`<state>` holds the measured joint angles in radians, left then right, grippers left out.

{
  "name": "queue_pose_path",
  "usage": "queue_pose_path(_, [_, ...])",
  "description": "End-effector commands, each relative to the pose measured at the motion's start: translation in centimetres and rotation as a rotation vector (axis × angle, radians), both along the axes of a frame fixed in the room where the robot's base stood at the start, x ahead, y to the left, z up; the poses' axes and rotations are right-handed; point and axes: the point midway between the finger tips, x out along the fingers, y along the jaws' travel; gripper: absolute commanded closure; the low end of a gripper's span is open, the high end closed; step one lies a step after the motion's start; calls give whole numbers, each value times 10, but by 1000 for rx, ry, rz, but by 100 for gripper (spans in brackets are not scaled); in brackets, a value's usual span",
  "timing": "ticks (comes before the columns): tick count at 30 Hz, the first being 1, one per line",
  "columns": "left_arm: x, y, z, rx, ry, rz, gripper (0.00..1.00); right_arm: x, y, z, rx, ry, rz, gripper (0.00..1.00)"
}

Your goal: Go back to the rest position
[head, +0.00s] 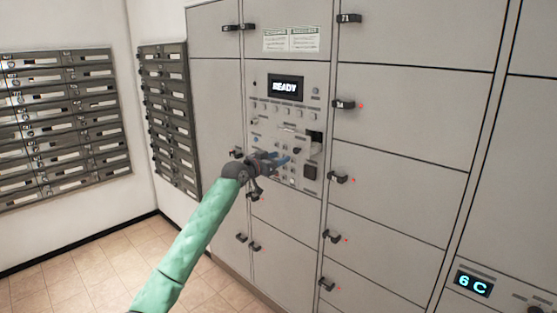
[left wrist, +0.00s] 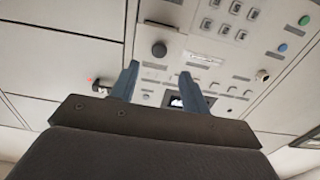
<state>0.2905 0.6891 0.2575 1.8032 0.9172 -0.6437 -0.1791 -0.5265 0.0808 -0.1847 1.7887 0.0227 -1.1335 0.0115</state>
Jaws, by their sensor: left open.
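My left gripper (head: 284,158) is in front of the locker control panel (head: 262,110) in the head view, with its arm in a green sleeve coming up from the bottom left. In the left wrist view its two blue fingers (left wrist: 158,88) are spread apart with nothing between them. The panel's buttons and a dark round knob (left wrist: 159,49) show beyond the fingers. I cannot tell whether the fingers touch the panel. The panel display (head: 286,88) reads READY. My right gripper is not in view.
Grey locker doors (head: 400,130) with dark handles stand around the panel, some with red lights. A small display (head: 473,284) at the lower right reads 6 C. Mailbox racks (head: 60,125) hang on the left wall. The tiled floor (head: 100,270) at the lower left is clear.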

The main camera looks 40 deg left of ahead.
Motion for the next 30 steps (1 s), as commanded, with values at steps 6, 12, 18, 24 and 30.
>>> queue_pose_path(6, [0,0,0,0,0,0,54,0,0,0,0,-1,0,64])
queue_pose_path(12, [0,0,-2,-14,8,-1,54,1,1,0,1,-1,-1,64])
queue_pose_path(18, [-1,10,-25,21,127,53,54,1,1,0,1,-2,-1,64])
queue_pose_path(24, [6,4,-84,133,307,154,54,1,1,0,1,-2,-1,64])
queue_pose_path(30, [2,-35,-185,196,482,195,54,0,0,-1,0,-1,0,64])
